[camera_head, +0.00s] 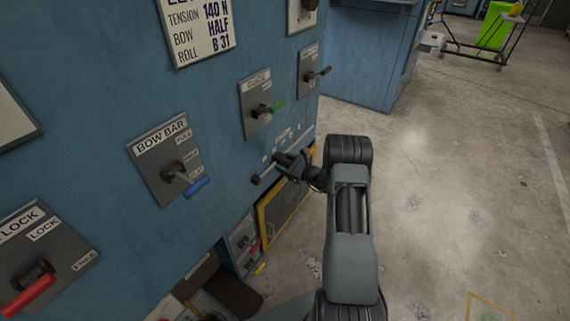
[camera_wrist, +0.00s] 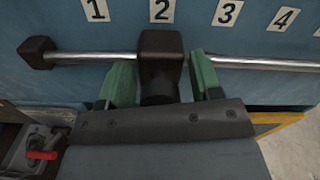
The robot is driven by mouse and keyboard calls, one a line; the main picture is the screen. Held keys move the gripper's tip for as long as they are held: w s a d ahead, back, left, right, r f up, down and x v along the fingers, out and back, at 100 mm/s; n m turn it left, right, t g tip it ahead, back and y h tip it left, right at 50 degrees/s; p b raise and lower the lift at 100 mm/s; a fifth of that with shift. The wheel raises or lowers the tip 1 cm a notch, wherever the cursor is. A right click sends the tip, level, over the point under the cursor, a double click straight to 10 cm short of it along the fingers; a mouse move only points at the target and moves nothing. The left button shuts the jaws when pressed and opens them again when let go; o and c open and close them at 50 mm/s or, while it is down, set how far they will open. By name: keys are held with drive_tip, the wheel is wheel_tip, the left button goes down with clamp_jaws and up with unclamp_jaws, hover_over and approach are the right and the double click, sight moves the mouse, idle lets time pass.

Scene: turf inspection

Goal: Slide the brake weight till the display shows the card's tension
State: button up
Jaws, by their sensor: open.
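The brake weight (camera_wrist: 160,48) is a dark block on a horizontal metal rod (camera_wrist: 260,64), directly below the number 2 label (camera_wrist: 162,10) in the wrist view. My gripper (camera_wrist: 162,80) is open, its green fingers on either side of the weight's lower part; visible gaps separate them from it. My gripper also shows in the head view (camera_head: 293,164), small and dark at the rod. The card (camera_head: 200,28) on the blue machine reads tension 140 N, bow half, roll B 31; its top is cut off. No display reading can be seen.
The rod's left end has a dark stop (camera_wrist: 37,52). Bow bar (camera_head: 168,160), lock (camera_head: 40,255) and guide (camera_head: 262,103) levers stick out from the panel. A yellow-framed opening (camera_head: 285,205) is below the rod. Concrete floor (camera_head: 440,180) is open at right.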

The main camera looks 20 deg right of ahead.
clamp_jaws()
idle(0.6)
